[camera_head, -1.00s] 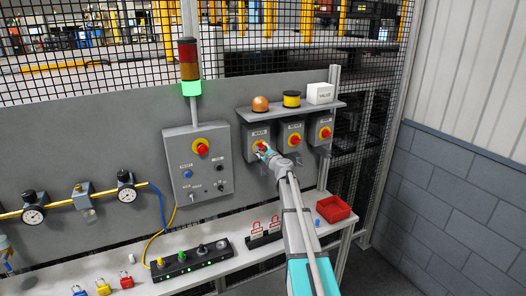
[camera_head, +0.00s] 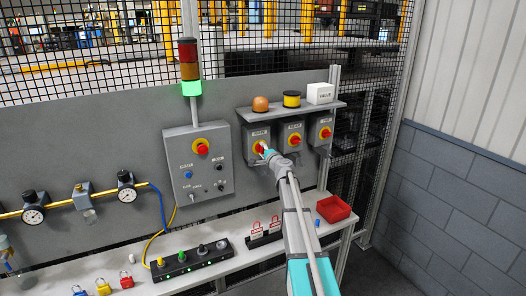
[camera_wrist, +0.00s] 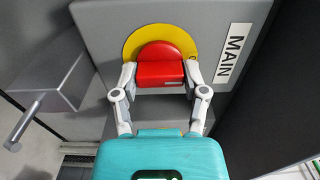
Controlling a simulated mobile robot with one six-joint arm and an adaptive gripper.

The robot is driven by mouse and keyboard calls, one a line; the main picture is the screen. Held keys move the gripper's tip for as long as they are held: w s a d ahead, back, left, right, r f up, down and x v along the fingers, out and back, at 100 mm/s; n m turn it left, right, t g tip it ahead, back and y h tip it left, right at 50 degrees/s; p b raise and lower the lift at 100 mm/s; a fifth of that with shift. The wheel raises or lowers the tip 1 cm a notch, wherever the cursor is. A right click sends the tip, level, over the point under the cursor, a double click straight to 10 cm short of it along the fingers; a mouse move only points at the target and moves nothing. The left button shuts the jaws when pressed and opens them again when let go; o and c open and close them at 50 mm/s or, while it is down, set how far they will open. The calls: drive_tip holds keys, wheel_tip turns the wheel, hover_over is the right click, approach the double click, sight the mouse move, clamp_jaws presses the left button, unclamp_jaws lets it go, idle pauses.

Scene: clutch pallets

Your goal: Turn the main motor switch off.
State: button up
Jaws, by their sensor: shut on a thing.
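The main motor switch is a grey box (camera_head: 252,137) on the panel, leftmost of three alike. In the wrist view its label MAIN (camera_wrist: 234,54) reads sideways, beside a red knob (camera_wrist: 160,72) on a yellow disc (camera_wrist: 133,42). My gripper (camera_wrist: 160,78) is shut on the red knob, one finger on each side of its bar. In the head view my gripper (camera_head: 265,152) reaches the lower part of the knob and partly hides it. The lower part of the yellow disc is hidden in the wrist view.
Two similar switch boxes (camera_head: 291,137) (camera_head: 320,131) stand close to the right. A shelf (camera_head: 290,110) above holds an orange dome, a yellow spool and a white box. Below, a bench (camera_head: 222,264) carries padlocks and a red tray (camera_head: 334,208). The stack light (camera_head: 190,88) glows green.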

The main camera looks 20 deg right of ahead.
idle(0.3)
drive_tip(key=o, duration=1.2)
drive_tip(key=shift+c, duration=0.2)
drive_tip(key=shift+s, duration=0.15)
drive_tip(key=s, duration=1.1)
drive_tip(key=shift+s+d, duration=0.2)
drive_tip(key=shift+s, duration=0.1)
